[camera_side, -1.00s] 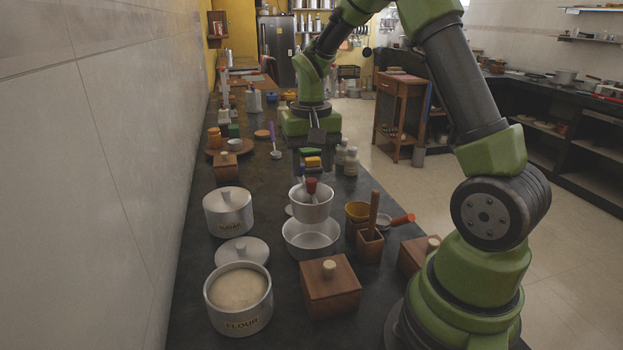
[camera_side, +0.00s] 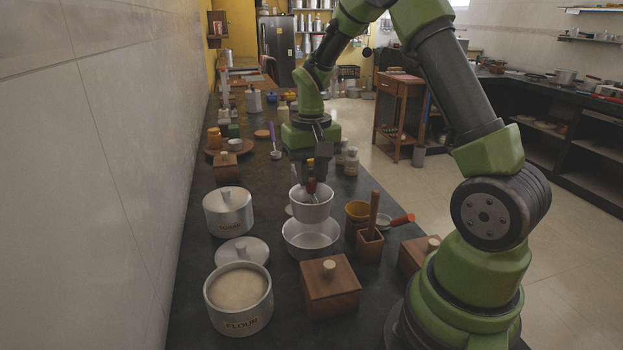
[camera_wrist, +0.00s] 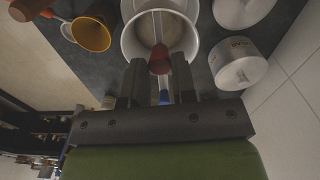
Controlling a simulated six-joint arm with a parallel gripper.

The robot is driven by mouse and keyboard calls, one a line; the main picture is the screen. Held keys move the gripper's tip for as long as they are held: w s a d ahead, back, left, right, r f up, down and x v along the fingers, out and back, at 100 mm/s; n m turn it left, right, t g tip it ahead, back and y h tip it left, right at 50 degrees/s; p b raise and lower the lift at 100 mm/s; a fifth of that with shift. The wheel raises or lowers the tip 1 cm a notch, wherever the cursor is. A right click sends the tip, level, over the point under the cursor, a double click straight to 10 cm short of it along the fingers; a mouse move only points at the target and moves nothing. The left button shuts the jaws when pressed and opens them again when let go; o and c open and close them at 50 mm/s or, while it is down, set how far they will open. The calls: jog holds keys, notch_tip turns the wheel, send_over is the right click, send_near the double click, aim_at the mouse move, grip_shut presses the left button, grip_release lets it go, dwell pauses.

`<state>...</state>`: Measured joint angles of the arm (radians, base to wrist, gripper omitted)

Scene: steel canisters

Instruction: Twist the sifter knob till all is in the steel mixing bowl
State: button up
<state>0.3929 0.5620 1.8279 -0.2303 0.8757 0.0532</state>
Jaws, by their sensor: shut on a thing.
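The sifter (camera_side: 312,208), a pale cup with a red knob (camera_wrist: 159,60) on top, sits upright above the wide steel mixing bowl (camera_side: 312,243) in the side view. In the wrist view, the sifter (camera_wrist: 129,46) shows from above, with a pale bar across it and beige contents inside. My gripper (camera_side: 311,185) is directly over the sifter, pointing down, its fingers at the red knob. In the wrist view, my gripper (camera_wrist: 159,68) has a finger on each side of the knob and is shut on it. The bowl's inside under the sifter is mostly hidden.
An open flour canister (camera_side: 240,300), its lid (camera_side: 243,251) and a closed canister (camera_side: 228,212) stand left. A wooden box (camera_side: 330,287) is in front. A yellow cup (camera_side: 357,212) and wooden holder (camera_side: 370,245) stand close on the right.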

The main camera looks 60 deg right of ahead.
jog(key=n, duration=0.5)
jog(key=shift+n, duration=0.4)
jog(key=n, duration=0.4)
jog(key=shift+n, duration=0.4)
jog(key=n, duration=0.5)
jog(key=shift+n, duration=0.4)
jog(key=n, duration=0.5)
